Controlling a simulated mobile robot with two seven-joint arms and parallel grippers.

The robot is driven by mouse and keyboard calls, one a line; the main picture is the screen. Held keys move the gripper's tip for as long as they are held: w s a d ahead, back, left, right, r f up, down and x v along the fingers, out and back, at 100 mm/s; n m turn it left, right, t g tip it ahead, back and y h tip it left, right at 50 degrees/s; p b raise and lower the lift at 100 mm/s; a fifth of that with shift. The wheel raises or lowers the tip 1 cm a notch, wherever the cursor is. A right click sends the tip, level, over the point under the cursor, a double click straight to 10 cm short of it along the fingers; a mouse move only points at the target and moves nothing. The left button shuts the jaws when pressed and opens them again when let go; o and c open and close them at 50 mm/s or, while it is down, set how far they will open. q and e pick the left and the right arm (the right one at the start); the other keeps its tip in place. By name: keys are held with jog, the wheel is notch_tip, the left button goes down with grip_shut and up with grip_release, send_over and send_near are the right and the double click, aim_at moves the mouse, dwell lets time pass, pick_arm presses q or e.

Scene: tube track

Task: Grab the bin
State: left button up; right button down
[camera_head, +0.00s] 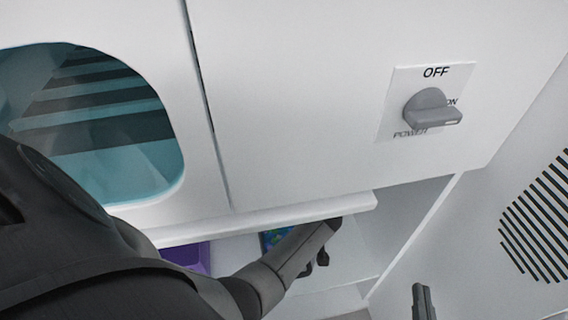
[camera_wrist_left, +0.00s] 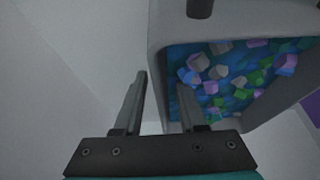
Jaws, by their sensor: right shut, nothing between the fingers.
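A grey bin (camera_wrist_left: 157,40) filled with several small coloured cubes on blue shows in the left wrist view. In the head view only a blue-green patch of its contents (camera_head: 272,239) shows under the ledge, mostly hidden by my left arm. My left gripper (camera_wrist_left: 164,92) is open; its fingers are on either side of the bin's near-left wall, one outside and one over the inside. I cannot tell whether they touch it. In the head view my left gripper (camera_head: 325,248) reaches into the recess. My right gripper (camera_head: 423,302) is shut and empty at the lower right, apart from the bin.
A purple bin (camera_head: 188,256) sits in the recess to the left. A white ledge (camera_head: 290,215) overhangs the recess. Above are a round-cornered window (camera_head: 150,160) and a grey power knob (camera_head: 430,105) marked OFF. A slatted vent (camera_head: 540,215) is at right.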

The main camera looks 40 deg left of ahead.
pick_arm(q)
jog(key=shift+w+f, duration=0.1)
dwell(0.3)
grip_shut()
dwell(1.3)
